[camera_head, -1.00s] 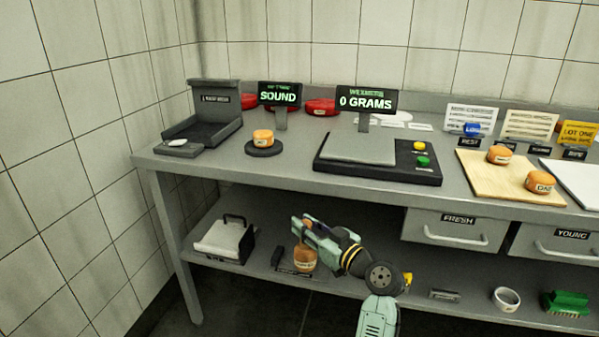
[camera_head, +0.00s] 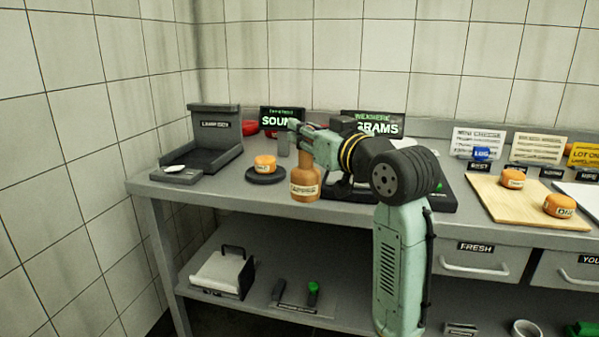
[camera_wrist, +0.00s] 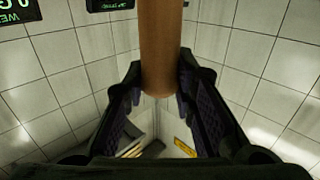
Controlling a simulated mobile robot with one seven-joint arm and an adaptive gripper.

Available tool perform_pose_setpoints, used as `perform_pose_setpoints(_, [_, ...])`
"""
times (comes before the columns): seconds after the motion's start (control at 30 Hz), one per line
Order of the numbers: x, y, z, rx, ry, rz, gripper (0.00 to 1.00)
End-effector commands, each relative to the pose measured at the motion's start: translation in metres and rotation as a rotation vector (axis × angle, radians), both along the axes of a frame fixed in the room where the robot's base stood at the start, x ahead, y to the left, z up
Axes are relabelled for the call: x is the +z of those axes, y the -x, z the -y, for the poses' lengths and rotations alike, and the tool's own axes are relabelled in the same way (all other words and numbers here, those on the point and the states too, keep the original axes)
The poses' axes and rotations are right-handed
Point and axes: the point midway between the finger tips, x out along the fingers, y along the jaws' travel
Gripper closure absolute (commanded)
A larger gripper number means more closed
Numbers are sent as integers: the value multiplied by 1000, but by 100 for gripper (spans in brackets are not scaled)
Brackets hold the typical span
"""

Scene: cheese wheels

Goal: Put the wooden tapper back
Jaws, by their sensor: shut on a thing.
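The wooden tapper (camera_head: 304,186) is a brown piece with a narrow neck, a wider lower end and a pale label. My gripper (camera_head: 304,146) is shut on its upper part and holds it upright in front of the worktop, right of the round black pad. In the wrist view, the tapper's brown handle (camera_wrist: 159,50) stands between both dark fingers. A dark holder mat (camera_head: 300,305) lies on the lower shelf, with a black piece (camera_head: 278,290) and a green-topped piece (camera_head: 313,292) on it. Its label is too small to read.
An orange cheese (camera_head: 265,162) sits on the black pad (camera_head: 268,179), close left of the tapper. The scale (camera_head: 445,200) is partly hidden behind my arm. A board with two cheeses (camera_head: 480,192) stands right. A white-topped box (camera_head: 222,272) is on the lower shelf.

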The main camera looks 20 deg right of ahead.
Motion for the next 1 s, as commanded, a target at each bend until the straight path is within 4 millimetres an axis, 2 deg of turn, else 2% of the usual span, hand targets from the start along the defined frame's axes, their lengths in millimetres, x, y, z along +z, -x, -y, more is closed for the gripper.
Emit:
perform_pose_setpoints(0.4, [-7, -101, 30, 1, -2, -4, 100])
perform_pose_setpoints(0.5, [-9, -120, 36, 0, -1, -3, 100])
perform_pose_setpoints(0.83, [-14, -148, 44, 1, -1, -2, 100])
perform_pose_setpoints(1.0, [-43, -146, 45, 0, -2, -2, 100])
